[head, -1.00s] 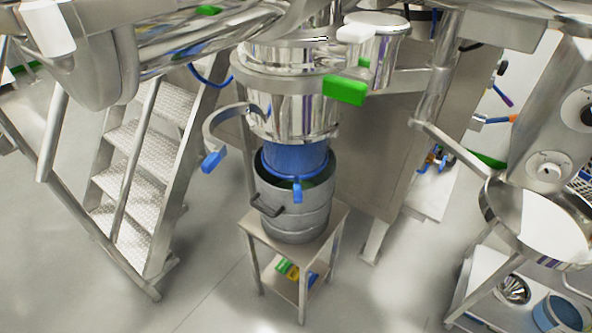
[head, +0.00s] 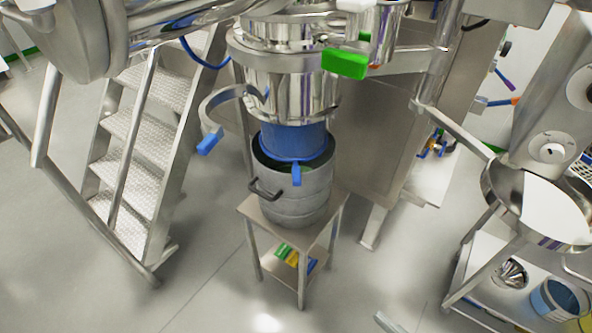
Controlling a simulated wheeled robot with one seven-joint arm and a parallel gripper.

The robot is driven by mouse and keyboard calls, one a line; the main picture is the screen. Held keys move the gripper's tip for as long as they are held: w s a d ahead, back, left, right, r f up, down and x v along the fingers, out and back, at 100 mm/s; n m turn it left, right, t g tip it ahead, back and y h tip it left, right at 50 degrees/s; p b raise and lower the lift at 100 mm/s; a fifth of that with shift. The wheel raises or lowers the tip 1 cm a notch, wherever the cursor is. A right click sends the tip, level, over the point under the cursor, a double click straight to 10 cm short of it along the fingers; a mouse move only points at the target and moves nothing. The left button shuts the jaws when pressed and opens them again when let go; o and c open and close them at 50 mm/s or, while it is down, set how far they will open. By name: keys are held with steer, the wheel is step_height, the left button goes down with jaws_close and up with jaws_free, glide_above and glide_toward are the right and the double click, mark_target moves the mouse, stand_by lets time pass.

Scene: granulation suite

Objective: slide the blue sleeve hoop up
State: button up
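The blue sleeve (head: 293,138) hangs from the bottom of the shiny steel vessel (head: 290,95) down to the open grey drum (head: 310,205). The blue sleeve hoop (head: 275,158) rings the sleeve's lower end at the drum's mouth. A blue tab (head: 297,174) on the hoop hangs over the drum's front rim. I cannot tell whether the hoop touches the rim. The drum stands upright on a small steel stand (head: 285,225). My gripper is not in view.
A curved steel handle with a blue grip (head: 209,141) sticks out left of the vessel. A green block (head: 345,63) is at its upper right. Steel stairs (head: 145,140) stand at left, a round steel pan (head: 545,210) at right. Floor in front of the stand is clear.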

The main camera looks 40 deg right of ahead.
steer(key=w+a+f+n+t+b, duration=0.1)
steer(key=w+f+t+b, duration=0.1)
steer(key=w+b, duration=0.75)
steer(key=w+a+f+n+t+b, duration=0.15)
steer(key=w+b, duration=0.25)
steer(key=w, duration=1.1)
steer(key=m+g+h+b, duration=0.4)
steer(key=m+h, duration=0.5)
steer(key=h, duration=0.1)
glide_toward(297, 186)
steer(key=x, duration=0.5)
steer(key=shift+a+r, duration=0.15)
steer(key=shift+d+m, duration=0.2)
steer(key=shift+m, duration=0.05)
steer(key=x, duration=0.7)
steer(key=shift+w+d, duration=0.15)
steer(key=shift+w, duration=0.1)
